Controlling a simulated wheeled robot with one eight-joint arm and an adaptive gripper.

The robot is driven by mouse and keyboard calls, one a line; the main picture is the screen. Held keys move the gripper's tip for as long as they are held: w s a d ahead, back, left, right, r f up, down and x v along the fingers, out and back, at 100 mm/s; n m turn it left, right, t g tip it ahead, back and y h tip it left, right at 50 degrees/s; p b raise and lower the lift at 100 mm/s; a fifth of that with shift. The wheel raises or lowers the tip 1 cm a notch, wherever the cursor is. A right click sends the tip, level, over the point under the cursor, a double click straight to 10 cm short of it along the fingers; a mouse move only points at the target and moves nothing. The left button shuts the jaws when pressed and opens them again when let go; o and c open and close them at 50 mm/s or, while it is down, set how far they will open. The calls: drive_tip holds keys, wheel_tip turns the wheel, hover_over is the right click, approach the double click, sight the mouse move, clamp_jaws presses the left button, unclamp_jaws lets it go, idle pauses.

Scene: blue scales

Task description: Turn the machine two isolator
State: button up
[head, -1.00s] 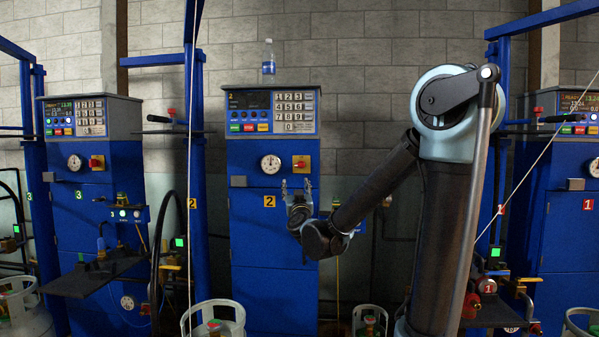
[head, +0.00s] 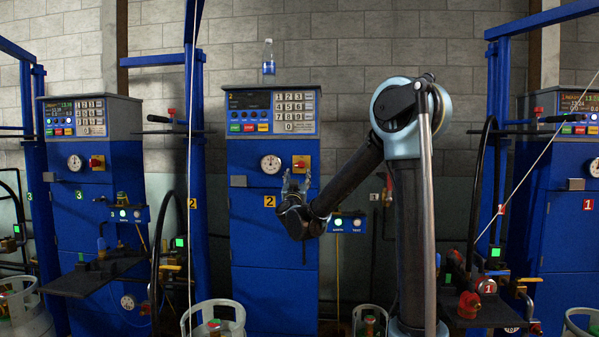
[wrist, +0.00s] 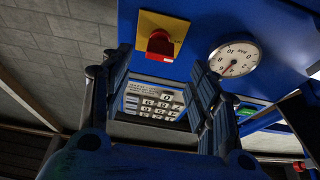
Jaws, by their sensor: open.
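Machine two is the middle blue cabinet (head: 272,220) with a yellow "2" label. Its isolator, a red knob on a yellow plate (head: 301,163), is on the upper front beside the round gauge (head: 270,164). The isolator also shows at the top of the wrist view (wrist: 160,43), its red handle standing out from the plate. My gripper (head: 296,180) is open and empty just below the isolator, fingers pointing up. In the wrist view, the knob appears between the two spread finger tips (wrist: 161,62), beyond them; I see no contact.
Machine two's keypad panel (head: 270,112) is above, with a dark display and a bottle (head: 268,57) on top. Machine three (head: 92,180) stands left, machine one (head: 570,190) right, both with lit displays. Gas cylinders (head: 213,318) stand low in front. Blue posts flank the middle cabinet.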

sight(300, 165)
drive_tip(key=x, duration=0.8)
drive_tip(key=c, duration=1.1)
